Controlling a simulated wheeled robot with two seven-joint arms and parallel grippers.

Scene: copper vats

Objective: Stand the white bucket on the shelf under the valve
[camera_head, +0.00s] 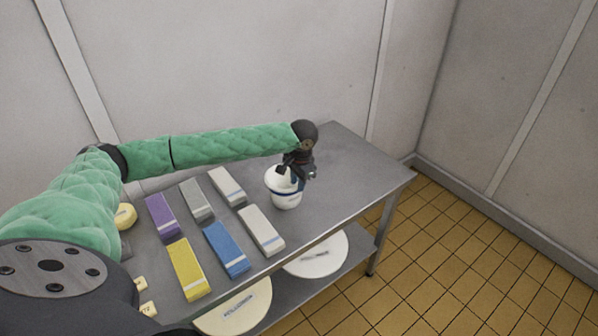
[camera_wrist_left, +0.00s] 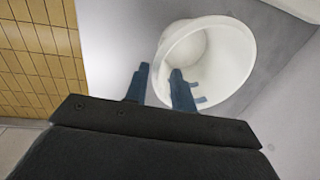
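The white bucket (camera_head: 287,201) stands upright on the grey metal table, towards its right end. It has an open top, and its inside shows in the left wrist view (camera_wrist_left: 228,52). My left gripper (camera_head: 291,172) reaches down over the bucket's rim from above. In the left wrist view, the fingers of my left gripper (camera_wrist_left: 160,84) are apart, one outside the rim and one over the opening, with a gap between them. I see no firm contact with the wall. My right gripper is not in view. No valve or shelf under it is in view.
Several coloured blocks, such as a blue one (camera_head: 227,249) and a white one (camera_head: 261,231), lie on the table (camera_head: 345,165) left of the bucket. White round lids (camera_head: 316,254) lie on its lower shelf. Walls stand behind; tiled floor (camera_head: 440,260) is clear at right.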

